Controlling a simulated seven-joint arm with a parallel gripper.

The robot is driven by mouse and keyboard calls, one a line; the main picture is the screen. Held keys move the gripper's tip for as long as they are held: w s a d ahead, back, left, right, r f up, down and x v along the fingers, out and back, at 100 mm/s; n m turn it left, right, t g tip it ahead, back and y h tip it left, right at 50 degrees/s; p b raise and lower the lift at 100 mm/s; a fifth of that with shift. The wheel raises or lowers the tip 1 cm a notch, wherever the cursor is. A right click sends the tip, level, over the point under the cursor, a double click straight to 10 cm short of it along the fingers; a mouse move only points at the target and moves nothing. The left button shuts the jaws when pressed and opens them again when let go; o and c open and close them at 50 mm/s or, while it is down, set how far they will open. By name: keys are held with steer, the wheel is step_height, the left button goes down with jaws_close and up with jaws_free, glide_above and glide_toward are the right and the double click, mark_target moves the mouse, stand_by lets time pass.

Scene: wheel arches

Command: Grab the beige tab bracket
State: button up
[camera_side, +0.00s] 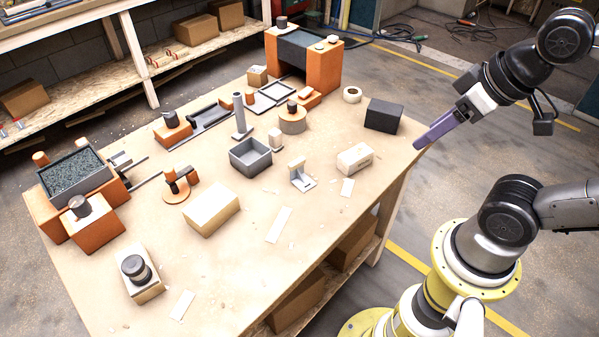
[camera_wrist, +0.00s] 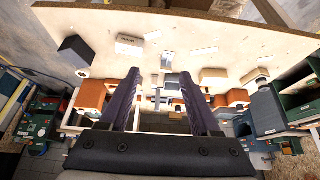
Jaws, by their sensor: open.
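The beige tab bracket (camera_side: 301,176) stands on the table right of its middle, a small L-shaped piece with an upright beige tab and a pale grey foot. It also shows small in the wrist view (camera_wrist: 167,59), beyond the fingertips. My gripper (camera_side: 418,145) is beyond the table's right edge, well apart from the bracket, its purple fingers pointing down and left. In the wrist view my gripper (camera_wrist: 161,74) has its two fingers spread with nothing between them.
A grey open box (camera_side: 250,157) stands left of the bracket and a labelled beige block (camera_side: 355,159) to its right. A dark block (camera_side: 384,115) sits near the table's right corner, closest to my gripper. Flat pale strips (camera_side: 279,224) lie in front.

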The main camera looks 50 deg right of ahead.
steer(key=shift+c, duration=0.2)
steer(key=w+r+n, duration=0.6)
steer(key=w+n, duration=0.2)
steer(key=n+g+h, duration=0.1)
steer(key=n+g, duration=0.4)
steer(key=n, duration=0.3)
glide_above(296, 161)
step_height(296, 161, down, 13)
steer(key=shift+n+g+h, duration=0.3)
steer(key=shift+g+h, duration=0.1)
steer(key=f, duration=0.8)
steer(key=a+f, duration=0.1)
steer(key=f, duration=0.3)
steer(key=shift+d+f, duration=0.2)
steer(key=shift+f, duration=0.8)
steer(key=shift+d+f, duration=0.25)
steer(key=shift+f, duration=0.7)
steer(key=shift+d+f, duration=0.2)
steer(key=shift+f, duration=0.8)
